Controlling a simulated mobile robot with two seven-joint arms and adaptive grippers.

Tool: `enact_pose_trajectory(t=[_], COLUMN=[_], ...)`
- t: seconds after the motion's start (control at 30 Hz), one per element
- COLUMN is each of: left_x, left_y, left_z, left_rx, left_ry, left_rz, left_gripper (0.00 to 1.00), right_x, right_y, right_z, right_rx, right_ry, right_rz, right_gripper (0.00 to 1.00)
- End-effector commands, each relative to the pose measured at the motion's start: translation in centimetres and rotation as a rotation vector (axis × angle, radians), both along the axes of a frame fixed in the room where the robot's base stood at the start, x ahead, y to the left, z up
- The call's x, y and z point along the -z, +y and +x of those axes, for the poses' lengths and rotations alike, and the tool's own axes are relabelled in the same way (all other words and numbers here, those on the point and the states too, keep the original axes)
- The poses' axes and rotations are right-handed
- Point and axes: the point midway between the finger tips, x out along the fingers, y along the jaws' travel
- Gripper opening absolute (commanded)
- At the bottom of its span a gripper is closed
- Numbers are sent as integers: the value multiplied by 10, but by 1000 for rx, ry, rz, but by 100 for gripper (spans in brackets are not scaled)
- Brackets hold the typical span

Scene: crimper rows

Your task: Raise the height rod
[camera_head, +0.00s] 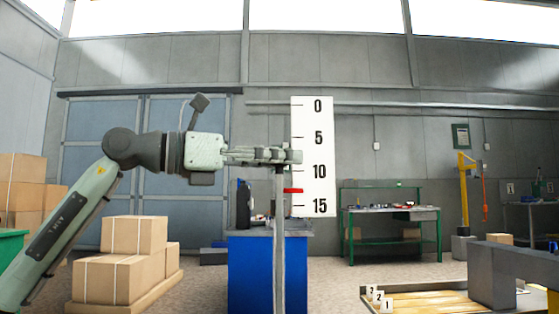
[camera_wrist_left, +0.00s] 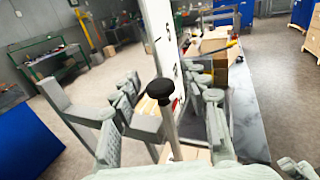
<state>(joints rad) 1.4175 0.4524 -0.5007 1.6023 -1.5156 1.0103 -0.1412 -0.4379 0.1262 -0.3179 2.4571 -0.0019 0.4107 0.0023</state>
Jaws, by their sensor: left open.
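The height rod (camera_head: 279,240) stands upright as a thin grey post in front of a white scale board (camera_head: 318,150) marked 0, 5, 10 and 15 downward. A red pointer (camera_head: 292,190) sits between 10 and 15. My left gripper (camera_head: 288,156) reaches in level from the left at the rod's top, which it partly hides. In the left wrist view the rod's black knob (camera_wrist_left: 160,88) shows between the spread fingers of my left gripper (camera_wrist_left: 170,118). The gripper is open; I cannot tell whether a finger touches the rod. My right gripper is not clearly in view.
A blue cabinet (camera_head: 253,275) stands behind the rod. A green workbench (camera_head: 390,218) is at the back right. Cardboard boxes (camera_head: 118,275) are stacked at left. A wooden board with numbered tags (camera_head: 387,304) lies at lower right, beside a grey block structure (camera_head: 493,275).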

Motion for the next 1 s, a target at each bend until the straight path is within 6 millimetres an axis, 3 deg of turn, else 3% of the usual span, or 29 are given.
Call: enact_pose_trajectory(t=[0.27,0.67,1.0], left_x=[0,0,-1], left_y=[-2,-2,-1], left_z=[1,1,1], left_rx=[-1,0,-1], left_ry=[0,1,1], left_rz=[0,0,0], left_gripper=[45,0,0], right_x=[0,0,0], right_y=[0,0,0], right_z=[0,0,1], right_rx=[1,1,1], right_ry=[0,0,2], right_rz=[-1,-1,-1], right_gripper=[0,0,0])
